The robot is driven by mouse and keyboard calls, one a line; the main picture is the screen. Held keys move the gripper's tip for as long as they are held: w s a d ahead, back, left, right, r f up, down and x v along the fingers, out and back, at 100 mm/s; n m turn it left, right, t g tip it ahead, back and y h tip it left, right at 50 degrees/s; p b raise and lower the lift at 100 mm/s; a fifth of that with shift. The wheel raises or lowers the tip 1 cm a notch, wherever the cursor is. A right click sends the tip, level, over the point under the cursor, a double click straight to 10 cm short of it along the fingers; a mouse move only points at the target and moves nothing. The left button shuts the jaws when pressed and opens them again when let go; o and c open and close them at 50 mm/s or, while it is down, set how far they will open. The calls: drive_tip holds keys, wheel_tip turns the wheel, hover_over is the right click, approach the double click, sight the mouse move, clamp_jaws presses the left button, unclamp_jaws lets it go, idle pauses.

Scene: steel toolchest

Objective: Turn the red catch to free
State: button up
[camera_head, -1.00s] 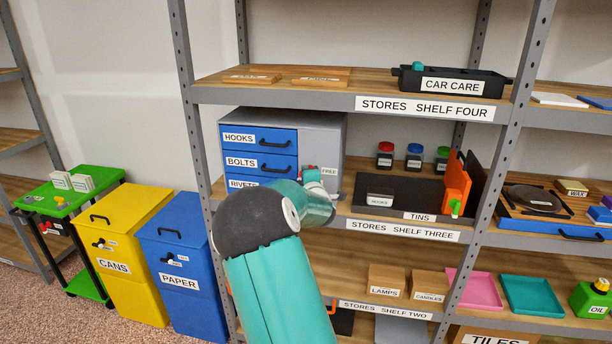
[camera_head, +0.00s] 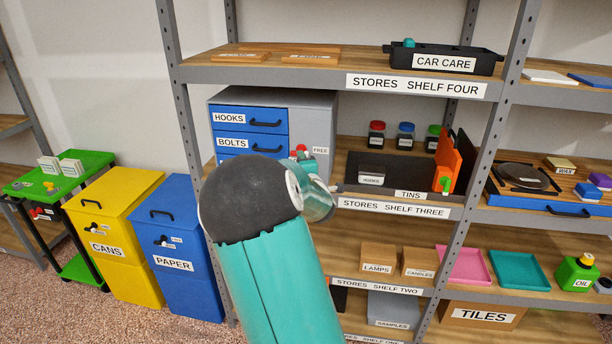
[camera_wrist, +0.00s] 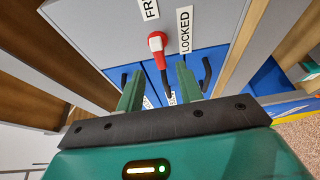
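In the head view a bit of the red catch (camera_head: 301,148) shows above my gripper, left of the FREE label (camera_head: 321,150); my arm hides the LOCKED label.
The grey toolchest (camera_head: 322,112) has blue drawers (camera_head: 235,121) on its left and stands on shelf three. The shelf four board (camera_head: 300,66) is just above it. A dark tins tray (camera_head: 405,172) sits close on the right. An upright post (camera_head: 183,90) is at the left.

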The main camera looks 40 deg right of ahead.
drive_tip(key=v, duration=0.7)
drive_tip(key=shift+w+a, duration=0.1)
drive_tip(key=s+a+r+m+g+y, duration=0.1)
drive_tip(key=s+a+m+g+y, duration=0.3)
drive_tip(key=a, duration=0.7)
drive_tip(key=s+a+m+g+y, duration=0.15)
drive_tip(key=a+m, duration=0.35)
drive_tip(key=a, duration=0.5)
drive_tip(key=s+a+m+g+y, duration=0.3)
drive_tip(key=s+a+g, duration=0.1)
drive_tip(key=s+a, duration=1.1)
drive_tip(key=s, duration=0.3)
drive_tip(key=shift+r, duration=0.4)
